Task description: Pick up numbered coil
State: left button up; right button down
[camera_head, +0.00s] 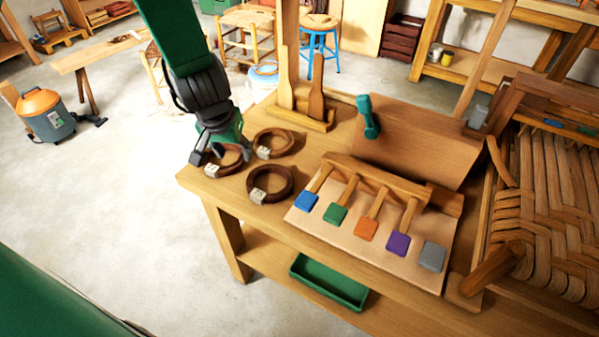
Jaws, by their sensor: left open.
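Three dark brown coils with small pale number tags lie on the wooden workbench (237,183), at its left end. One is the left coil (233,168), one the back coil (287,151), and one the front coil (289,187). The tag digits are too small to read. My left gripper (208,156) points down at the left coil with its jaws open, and its fingers hide part of that coil's far-left side. I cannot tell whether the fingers touch it. My right gripper is not in view.
Right of the coils lies a board (301,218) with several coloured tags and wooden pegs. Behind stand a wooden upright stand (305,118) and a slanted panel (415,145) with a teal-handled tool (368,117). A woven seat (545,210) fills the right. A green tray (328,283) sits on the lower shelf.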

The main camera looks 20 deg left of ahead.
pick_arm(q)
jog(key=b, duration=0.1)
send_near(249, 178)
jog(key=shift+w+d+f, duration=0.35)
jog(key=shift+d+f, duration=0.15)
jog(key=shift+f, duration=0.05)
jog(key=f, duration=0.2)
jog(key=w+a+f+b, duration=0.1)
jog(key=shift+a, duration=0.1)
jog(key=shift+a+f, duration=0.25)
jog(key=shift+f, duration=0.05)
jog(key=x, duration=0.3)
jog(key=b+x, duration=0.1)
jog(key=shift+d+f, duration=0.25)
jog(key=shift+d, duration=0.05)
jog(key=shift+d+f, duration=0.1)
jog(key=shift+d, duration=0.15)
jog(key=shift+a, duration=0.2)
jog(key=c, duration=0.8)
jog(key=shift+a, duration=0.25)
grip_shut()
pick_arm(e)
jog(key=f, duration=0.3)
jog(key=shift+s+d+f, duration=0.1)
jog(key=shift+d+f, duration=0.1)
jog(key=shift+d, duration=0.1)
